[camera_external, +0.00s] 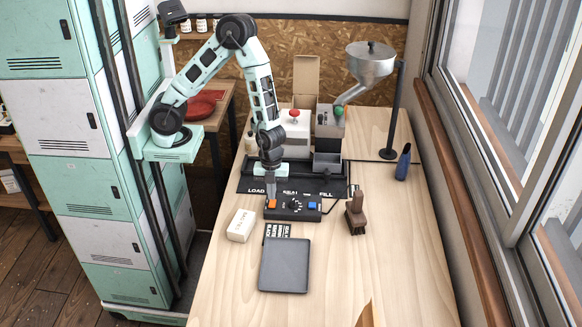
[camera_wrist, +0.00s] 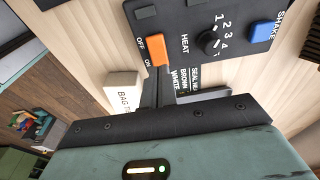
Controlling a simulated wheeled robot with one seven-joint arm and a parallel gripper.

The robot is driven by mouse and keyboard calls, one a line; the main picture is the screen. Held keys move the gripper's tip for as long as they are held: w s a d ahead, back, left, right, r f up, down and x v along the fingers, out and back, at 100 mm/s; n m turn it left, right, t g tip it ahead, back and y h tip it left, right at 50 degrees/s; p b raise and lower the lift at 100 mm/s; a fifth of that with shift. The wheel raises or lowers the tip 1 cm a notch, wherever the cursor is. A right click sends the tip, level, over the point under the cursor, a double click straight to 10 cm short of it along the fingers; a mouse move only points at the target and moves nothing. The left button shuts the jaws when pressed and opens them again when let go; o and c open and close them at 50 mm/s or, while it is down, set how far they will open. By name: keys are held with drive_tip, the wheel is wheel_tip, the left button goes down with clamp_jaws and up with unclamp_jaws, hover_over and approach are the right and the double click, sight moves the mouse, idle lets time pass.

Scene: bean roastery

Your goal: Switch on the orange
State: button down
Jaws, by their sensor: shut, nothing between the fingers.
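An orange switch (camera_external: 272,204) sits at the left end of a black control box (camera_external: 290,214). In the wrist view the orange switch (camera_wrist: 155,50) lies between the labels OFF and ON, with HEAT beside it. I cannot tell which way it is set. My gripper (camera_external: 271,196) is shut and empty, pointing down just over the switch. In the wrist view the shut fingertips (camera_wrist: 160,72) are at the ON end of the switch; whether they touch it is unclear.
The box also carries a numbered dial (camera_wrist: 210,42) and a blue SHAKE button (camera_wrist: 261,32). A pale bag-tie box (camera_external: 241,225) stands left, a dark flat scale (camera_external: 285,265) in front, and a brown stamp-like tool (camera_external: 355,212) right. A hopper (camera_external: 370,62) stands behind. The front right table is mostly clear.

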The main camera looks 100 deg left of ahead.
sight(272, 204)
drive_tip(key=shift+d+f, duration=0.15)
drive_tip(key=shift+f, duration=0.95)
drive_tip(key=shift+f, duration=0.1)
drive_tip(key=shift+d+f+y+b, duration=0.1)
drive_tip(key=shift+f+y+b, duration=0.15)
drive_tip(key=shift+b, duration=0.35)
drive_tip(key=shift+s+r, duration=0.1)
drive_tip(key=shift+a, duration=0.2)
drive_tip(key=shift+a+r+p, duration=0.1)
drive_tip(key=shift+a+p, duration=0.45)
drive_tip(key=shift+a, duration=0.2)
drive_tip(key=shift+d+r, duration=0.1)
